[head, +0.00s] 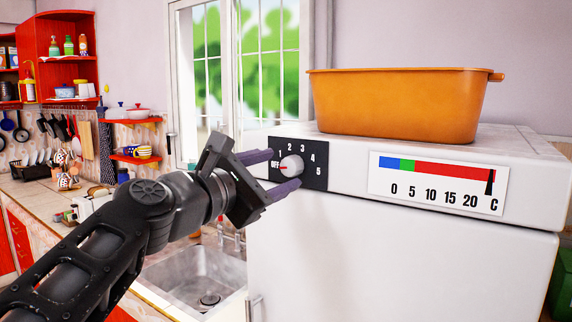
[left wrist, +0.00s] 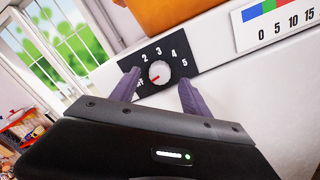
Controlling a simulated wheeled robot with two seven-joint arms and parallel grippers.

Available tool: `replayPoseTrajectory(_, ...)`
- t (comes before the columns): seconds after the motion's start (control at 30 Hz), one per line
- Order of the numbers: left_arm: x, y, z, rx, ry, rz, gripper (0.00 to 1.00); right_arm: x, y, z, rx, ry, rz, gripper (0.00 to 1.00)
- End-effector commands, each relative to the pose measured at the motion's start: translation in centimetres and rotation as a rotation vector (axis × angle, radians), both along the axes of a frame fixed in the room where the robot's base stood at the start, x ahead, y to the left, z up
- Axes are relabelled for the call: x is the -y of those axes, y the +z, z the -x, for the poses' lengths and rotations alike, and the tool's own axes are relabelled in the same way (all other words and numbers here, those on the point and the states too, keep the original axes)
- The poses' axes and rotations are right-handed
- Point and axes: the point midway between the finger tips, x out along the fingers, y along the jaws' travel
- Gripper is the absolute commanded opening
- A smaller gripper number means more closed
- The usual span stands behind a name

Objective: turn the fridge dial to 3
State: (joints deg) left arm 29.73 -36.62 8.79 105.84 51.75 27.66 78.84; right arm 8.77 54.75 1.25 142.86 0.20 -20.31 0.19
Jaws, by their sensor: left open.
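The fridge dial (head: 291,166) is a round white knob on a black panel (head: 316,165) marked OFF and 1 to 5, on the front of the white fridge (head: 400,270). Its red pointer is at OFF. My left gripper (head: 273,172) is open, its two purple fingers reaching toward the panel, one above and one below the knob in the head view. In the left wrist view the knob (left wrist: 159,72) sits between and beyond the fingertips (left wrist: 161,84); I cannot tell if either touches it. My right gripper is not in view.
A temperature gauge (head: 438,184) is right of the dial, its black marker near the right end of the red band. An orange pot (head: 400,105) stands on the fridge top. A sink (head: 200,278) and counter are at the left, below a window.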

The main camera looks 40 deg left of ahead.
Motion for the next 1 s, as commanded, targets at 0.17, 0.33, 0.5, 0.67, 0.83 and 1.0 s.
replayPoseTrajectory(0.17,-0.1,0.1,-2.6,-0.001,-0.001,0.0,0.55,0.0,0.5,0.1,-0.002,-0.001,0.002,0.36)
replayPoseTrajectory(0.33,-0.1,0.0,-3.5,0.001,0.001,0.0,0.55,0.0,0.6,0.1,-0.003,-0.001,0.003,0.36)
replayPoseTrajectory(0.5,-0.1,0.0,-3.5,0.001,0.001,0.0,0.55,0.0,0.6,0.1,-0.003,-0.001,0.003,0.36)
replayPoseTrajectory(0.67,-0.1,0.0,-3.5,0.001,0.001,0.0,0.47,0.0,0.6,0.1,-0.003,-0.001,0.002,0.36)
replayPoseTrajectory(0.83,-0.1,0.0,-3.5,0.001,0.001,0.0,0.33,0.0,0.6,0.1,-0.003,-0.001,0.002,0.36)
replayPoseTrajectory(1.0,-0.1,0.0,-3.5,0.001,0.001,0.0,0.19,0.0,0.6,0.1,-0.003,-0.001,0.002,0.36)
